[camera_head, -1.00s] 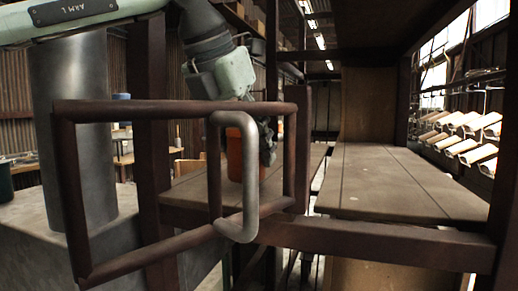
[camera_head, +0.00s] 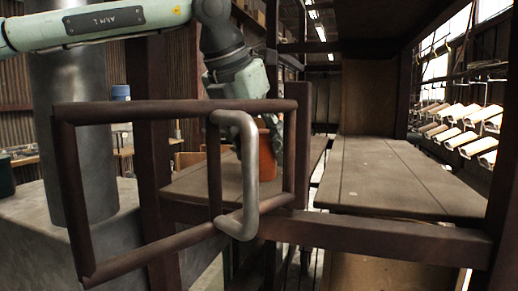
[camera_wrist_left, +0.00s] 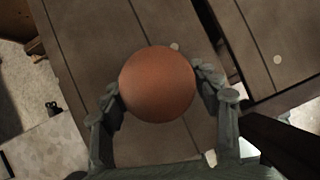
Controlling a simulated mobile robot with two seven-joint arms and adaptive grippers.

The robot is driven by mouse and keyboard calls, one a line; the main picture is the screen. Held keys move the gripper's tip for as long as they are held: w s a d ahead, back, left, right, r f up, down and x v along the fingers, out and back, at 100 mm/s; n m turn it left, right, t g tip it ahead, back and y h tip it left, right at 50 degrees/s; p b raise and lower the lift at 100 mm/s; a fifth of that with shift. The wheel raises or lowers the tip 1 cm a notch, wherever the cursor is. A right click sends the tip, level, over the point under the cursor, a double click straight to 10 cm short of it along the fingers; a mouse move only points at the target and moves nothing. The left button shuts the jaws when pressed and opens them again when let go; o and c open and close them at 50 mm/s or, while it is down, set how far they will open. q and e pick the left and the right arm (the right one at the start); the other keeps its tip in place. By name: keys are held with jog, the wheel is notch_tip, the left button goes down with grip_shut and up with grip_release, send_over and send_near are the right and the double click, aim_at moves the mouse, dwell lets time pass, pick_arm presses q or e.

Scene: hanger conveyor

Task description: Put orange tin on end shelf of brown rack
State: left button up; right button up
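The orange tin (camera_head: 266,158) is partly hidden in the head view behind the grey bent handle and the brown tube frame. In the left wrist view its round orange top (camera_wrist_left: 158,84) sits between the fingers. My left gripper (camera_wrist_left: 160,88) has a finger against each side of the tin, and it also shows from above in the head view (camera_head: 270,125). The tin is over the left shelf board (camera_head: 190,186) of the brown rack (camera_head: 375,240); I cannot tell whether its base touches the board. A wider board (camera_head: 390,180) lies to the right. My right gripper is not in view.
A brown tube frame (camera_head: 180,107) with a grey bent handle (camera_head: 248,185) stands in front of the tin. A rack post (camera_head: 150,150) rises on the left. A narrow gap separates the two boards. The right board is bare. Light bars (camera_head: 470,138) hang at the far right.

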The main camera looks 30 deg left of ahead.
pick_arm(q)
jog(key=shift+o, duration=0.8)
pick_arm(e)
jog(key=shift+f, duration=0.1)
pick_arm(q)
jog(key=shift+s+r, duration=0.25)
jog(key=shift+r, duration=0.3)
jog(key=s+b, duration=0.1)
jog(key=s, duration=0.3)
jog(key=s+b, duration=0.1)
jog(key=s, duration=0.7)
jog(key=shift+b, duration=0.35)
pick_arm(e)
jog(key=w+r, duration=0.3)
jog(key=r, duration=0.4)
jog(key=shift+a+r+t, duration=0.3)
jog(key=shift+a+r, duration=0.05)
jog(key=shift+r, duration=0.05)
pick_arm(q)
jog(key=shift+c, duration=0.5)
